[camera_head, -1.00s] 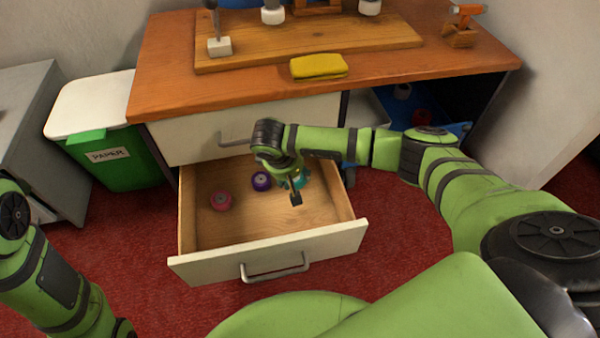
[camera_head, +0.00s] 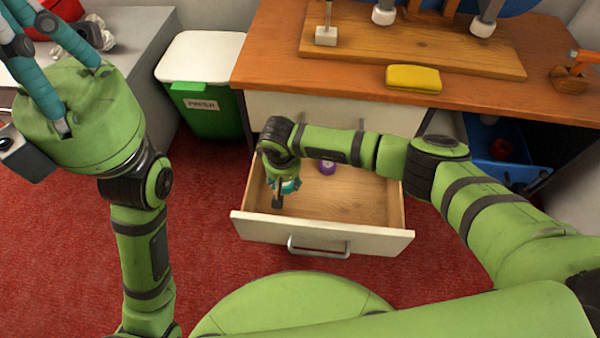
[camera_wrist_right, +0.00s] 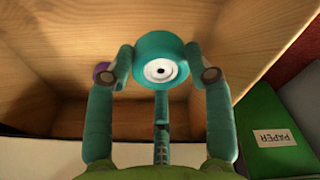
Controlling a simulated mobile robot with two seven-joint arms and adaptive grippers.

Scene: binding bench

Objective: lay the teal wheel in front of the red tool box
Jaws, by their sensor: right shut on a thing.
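The teal wheel (camera_head: 291,186) is in my right gripper (camera_head: 284,187), over the left part of the open drawer (camera_head: 350,205). In the right wrist view the teal wheel (camera_wrist_right: 160,61) shows its white hub between the fingertips, and both fingers touch its rim. It appears raised above the drawer floor. The red tool box (camera_head: 32,18) is at the top left corner, partly cut off by the frame and hidden by my left fingers. My left gripper (camera_head: 42,35) is in front of it with its fingers spread and nothing seen between them.
A purple wheel (camera_head: 327,167) lies in the drawer; it also shows in the right wrist view (camera_wrist_right: 101,70). A grey cabinet (camera_head: 147,45) bears the tool box and a crumpled white thing (camera_head: 103,38). A green paper bin (camera_head: 208,112) stands between cabinet and bench.

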